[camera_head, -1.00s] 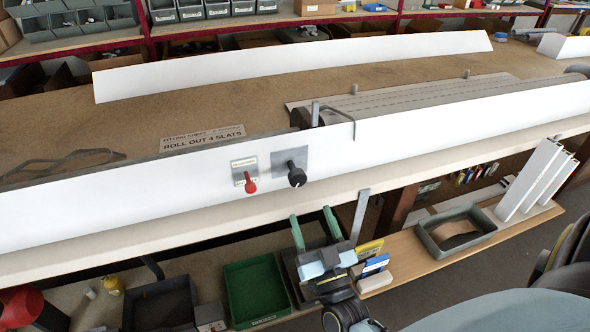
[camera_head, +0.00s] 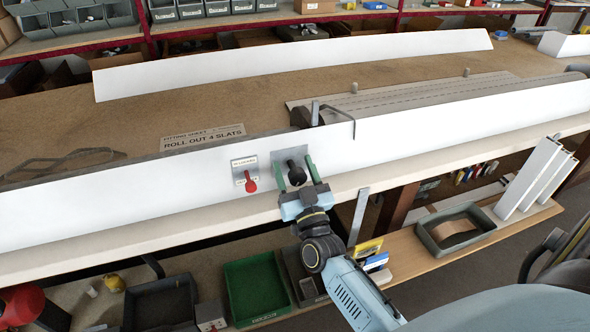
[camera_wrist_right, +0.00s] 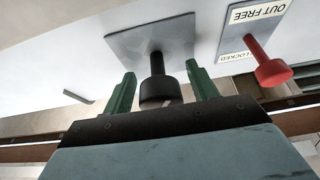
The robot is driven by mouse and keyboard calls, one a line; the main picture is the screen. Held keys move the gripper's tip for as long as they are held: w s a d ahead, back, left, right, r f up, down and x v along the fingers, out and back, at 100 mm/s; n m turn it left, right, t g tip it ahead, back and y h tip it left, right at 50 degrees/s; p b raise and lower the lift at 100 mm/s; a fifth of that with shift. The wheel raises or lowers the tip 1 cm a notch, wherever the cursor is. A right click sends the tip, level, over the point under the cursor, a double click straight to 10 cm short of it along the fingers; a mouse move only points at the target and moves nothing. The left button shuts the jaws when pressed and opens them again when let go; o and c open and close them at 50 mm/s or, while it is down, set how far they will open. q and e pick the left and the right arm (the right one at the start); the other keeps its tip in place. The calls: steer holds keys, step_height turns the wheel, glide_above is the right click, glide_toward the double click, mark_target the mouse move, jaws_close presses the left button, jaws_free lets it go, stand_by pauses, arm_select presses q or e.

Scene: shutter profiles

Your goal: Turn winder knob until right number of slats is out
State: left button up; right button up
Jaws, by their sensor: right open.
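The black winder knob (camera_head: 297,176) sticks out from a grey plate (camera_head: 289,151) on the long white profile (camera_head: 420,126). My right gripper (camera_head: 295,178) is open, with its green fingers on either side of the knob. In the right wrist view the knob (camera_wrist_right: 157,90) stands between the two fingers (camera_wrist_right: 162,95), with gaps at both sides. A red lever (camera_head: 250,182) sits left of the knob; its label reads OUT FREE and LOCKED in the right wrist view (camera_wrist_right: 251,28). A sign (camera_head: 203,138) reads ROLL OUT 4 SLATS. Grey slats (camera_head: 420,96) lie flat behind the profile.
A white strip (camera_head: 300,65) lies across the back of the bench. Below the front edge are a green bin (camera_head: 256,288), a grey tray (camera_head: 461,231) and upright white pieces (camera_head: 530,178). A bent rod (camera_head: 340,110) reaches over the profile's top edge.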

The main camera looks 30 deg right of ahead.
steer(key=shift+c, duration=0.2)
steer(key=c, duration=0.9)
steer(key=shift+n, duration=0.3)
steer(key=n+y+p, duration=0.2)
steer(key=n, duration=0.1)
steer(key=shift+r, duration=0.1)
steer(key=n+y+p, duration=0.1)
steer(key=n, duration=0.1)
steer(key=n+y+p, duration=0.1)
steer(key=n+y, duration=0.1)
steer(key=n, duration=0.1)
steer(key=shift+a+n+p, duration=0.1)
steer(key=shift+n+p, duration=0.2)
steer(key=n+y+p, duration=0.1)
steer(key=n, duration=0.1)
steer(key=n+g+y+p, duration=0.1)
steer(key=n+p, duration=0.1)
steer(key=n, duration=0.1)
steer(key=shift+a+n, duration=0.1)
steer(key=shift+n, duration=0.2)
steer(key=shift+f+n+g+y+p, duration=0.15)
steer(key=shift+n+g+y+p, duration=0.25)
steer(key=shift+n, duration=0.5)
steer(key=shift+f+n+g+y+p, duration=0.15)
steer(key=shift+n+g+p, duration=0.3)
steer(key=shift+n, duration=0.45)
